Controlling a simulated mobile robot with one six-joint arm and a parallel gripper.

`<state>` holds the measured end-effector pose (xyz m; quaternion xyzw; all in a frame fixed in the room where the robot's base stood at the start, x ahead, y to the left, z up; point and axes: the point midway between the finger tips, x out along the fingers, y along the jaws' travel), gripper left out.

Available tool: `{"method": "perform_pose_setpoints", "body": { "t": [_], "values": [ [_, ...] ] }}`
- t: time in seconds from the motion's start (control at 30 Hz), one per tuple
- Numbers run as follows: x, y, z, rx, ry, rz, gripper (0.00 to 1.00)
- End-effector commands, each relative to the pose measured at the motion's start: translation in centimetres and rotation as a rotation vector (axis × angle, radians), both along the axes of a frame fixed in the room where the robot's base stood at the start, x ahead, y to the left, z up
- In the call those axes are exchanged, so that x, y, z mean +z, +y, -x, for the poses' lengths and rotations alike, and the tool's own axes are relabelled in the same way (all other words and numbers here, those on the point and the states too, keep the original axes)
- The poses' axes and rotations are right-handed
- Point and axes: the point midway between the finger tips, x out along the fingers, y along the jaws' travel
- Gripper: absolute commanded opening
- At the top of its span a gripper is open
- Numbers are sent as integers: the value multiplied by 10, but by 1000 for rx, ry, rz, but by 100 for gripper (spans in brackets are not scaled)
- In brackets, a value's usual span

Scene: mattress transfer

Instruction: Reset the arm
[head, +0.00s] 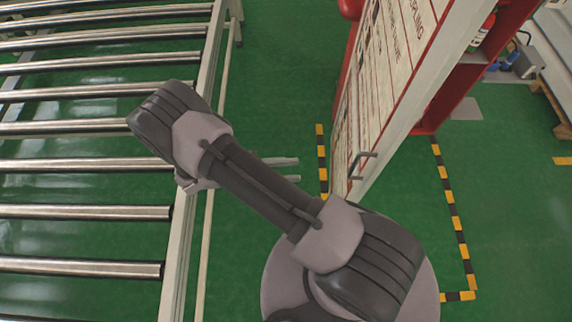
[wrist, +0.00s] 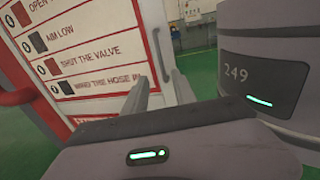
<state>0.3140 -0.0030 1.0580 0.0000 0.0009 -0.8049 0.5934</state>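My arm reaches up and to the left across the middle of the head view, bent at the elbow. My gripper (head: 297,169) shows partly behind the arm, pointing right, with its two fingers apart. In the wrist view my gripper (wrist: 158,76) also has its fingers spread, with nothing between them. Its palm is partly hidden by the arm in the head view. The white sign door (head: 385,75) stands to the right of the fingertips. In the wrist view the sign door (wrist: 85,50) fills the left, with red lettering, and the fingers appear in front of it.
A roller conveyor (head: 205,90) with steel rollers runs along the left, its rail beneath my forearm. The door has a metal handle (head: 358,164). A red cabinet (head: 455,90) stands behind it. Yellow-black floor tape (head: 457,225) marks the floor at right. Green floor (head: 285,70) lies clear between conveyor and door.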

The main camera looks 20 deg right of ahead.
Motion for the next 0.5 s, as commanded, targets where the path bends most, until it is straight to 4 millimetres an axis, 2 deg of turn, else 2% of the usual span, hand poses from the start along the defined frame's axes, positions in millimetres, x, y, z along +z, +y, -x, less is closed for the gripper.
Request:
{"method": "perform_pose_setpoints", "body": {
  "t": [0.27, 0.37, 0.5],
  "values": [
    [4, 0, -3, -46, -51, -50, 33],
    [19, 0, -4, -174, -202, -193, 33],
    [42, 2, 11, -432, -529, -457, 33]
  ]
}}
